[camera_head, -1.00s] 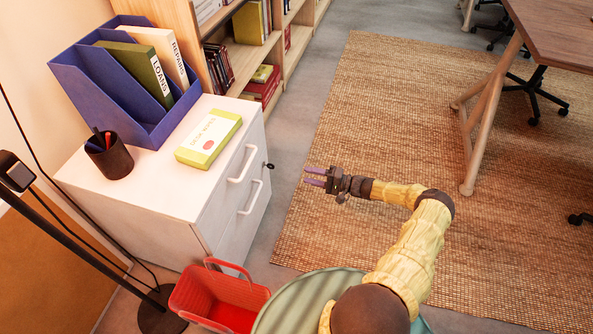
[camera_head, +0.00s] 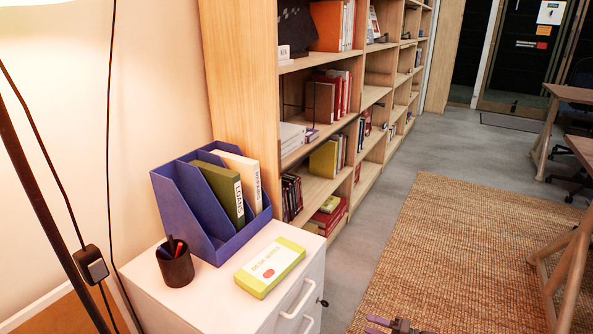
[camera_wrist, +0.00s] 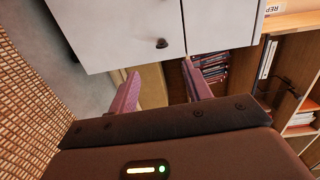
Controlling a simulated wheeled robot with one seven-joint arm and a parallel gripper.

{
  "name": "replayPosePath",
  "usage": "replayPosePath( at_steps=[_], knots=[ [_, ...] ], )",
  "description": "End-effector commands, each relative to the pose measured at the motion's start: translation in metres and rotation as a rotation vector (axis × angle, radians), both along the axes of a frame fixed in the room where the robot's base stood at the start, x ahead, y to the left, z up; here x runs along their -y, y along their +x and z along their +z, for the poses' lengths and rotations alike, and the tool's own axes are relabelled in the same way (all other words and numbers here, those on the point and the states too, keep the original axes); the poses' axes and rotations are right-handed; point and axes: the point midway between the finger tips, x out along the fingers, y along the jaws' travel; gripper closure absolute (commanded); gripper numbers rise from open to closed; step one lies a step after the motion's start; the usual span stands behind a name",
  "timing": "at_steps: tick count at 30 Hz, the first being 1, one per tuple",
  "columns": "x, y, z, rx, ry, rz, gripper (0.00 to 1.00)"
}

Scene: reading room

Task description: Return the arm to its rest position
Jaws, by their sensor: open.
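My gripper (camera_head: 388,326) shows only at the bottom edge of the head view, over the woven rug, with its purple fingertips pointing left. In the wrist view my gripper (camera_wrist: 160,92) has its two purple fingers spread apart, with nothing between them. It is open and empty. The white cabinet (camera_wrist: 120,30) lies beyond the fingertips in the wrist view. Most of my arm is outside the head view.
The white cabinet (camera_head: 150,306) holds a blue file holder (camera_head: 180,212) with binders, a dark pen cup (camera_head: 176,268) and a yellow-green box (camera_head: 270,268). A wooden bookshelf (camera_head: 235,80) stands behind. The rug (camera_head: 440,240) is clear beside the table legs (camera_head: 566,270).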

Motion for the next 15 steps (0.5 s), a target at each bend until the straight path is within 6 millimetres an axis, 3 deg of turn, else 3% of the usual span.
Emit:
replayPosePath(
  at_steps=[9, 15],
  knots=[
    [-0.069, -0.012, 0.049, -0.152, -0.256, 0.302, 0.51],
    [-0.098, -0.032, 0.079, -0.246, -0.455, 0.444, 0.51]
  ],
)
